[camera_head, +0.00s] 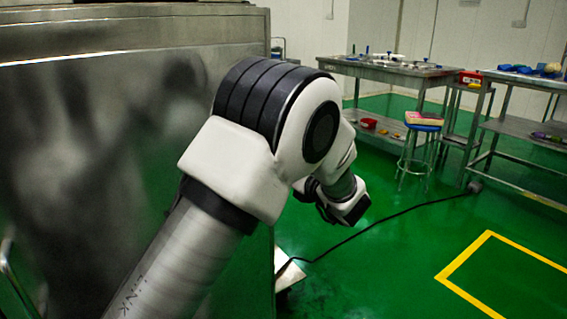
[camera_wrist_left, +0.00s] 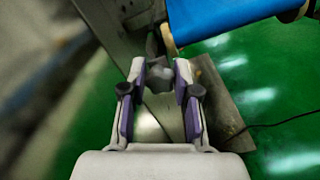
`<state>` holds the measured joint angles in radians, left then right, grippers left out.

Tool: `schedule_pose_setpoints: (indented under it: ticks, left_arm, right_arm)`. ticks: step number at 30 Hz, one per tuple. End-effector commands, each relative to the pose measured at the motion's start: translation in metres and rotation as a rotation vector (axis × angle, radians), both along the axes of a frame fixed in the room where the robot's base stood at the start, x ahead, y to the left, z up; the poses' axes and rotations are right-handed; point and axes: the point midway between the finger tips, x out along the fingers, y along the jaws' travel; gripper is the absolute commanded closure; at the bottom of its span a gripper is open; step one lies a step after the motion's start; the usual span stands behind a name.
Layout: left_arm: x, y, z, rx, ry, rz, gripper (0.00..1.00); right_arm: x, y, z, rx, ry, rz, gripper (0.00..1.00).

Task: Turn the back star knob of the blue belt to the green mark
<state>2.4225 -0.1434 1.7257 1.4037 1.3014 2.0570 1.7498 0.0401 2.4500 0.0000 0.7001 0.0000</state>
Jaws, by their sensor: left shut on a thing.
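In the left wrist view, my left gripper (camera_wrist_left: 159,78) has its two purple-padded fingers on either side of a small dark grey knob (camera_wrist_left: 157,72), shut on it. The knob sits by a metal frame, just left of the blue belt (camera_wrist_left: 225,14). Its lobes are blurred and partly covered by the fingers, so its turn angle cannot be told. No green mark can be made out. My right gripper is in neither view.
A large steel machine body (camera_head: 90,150) fills the left of the head view. Steel tables (camera_head: 395,72) with tools and a stool (camera_head: 420,127) stand at the back right. A black cable lies on the green floor. A metal plate (camera_wrist_left: 210,100) lies below the gripper.

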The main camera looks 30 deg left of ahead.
Motion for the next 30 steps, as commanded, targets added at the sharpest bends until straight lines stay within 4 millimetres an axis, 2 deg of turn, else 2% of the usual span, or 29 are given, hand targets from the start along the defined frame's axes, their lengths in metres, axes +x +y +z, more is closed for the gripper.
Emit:
schedule_pose_setpoints:
  ticks: [11,30]
  left_arm:
    - [0.001,0.0,0.002,0.075,0.185,0.0,1.0]
    - [0.002,-0.001,0.003,0.306,0.74,0.0,1.0]
  right_arm:
    - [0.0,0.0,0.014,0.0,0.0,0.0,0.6]
    - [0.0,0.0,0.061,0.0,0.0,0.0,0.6]
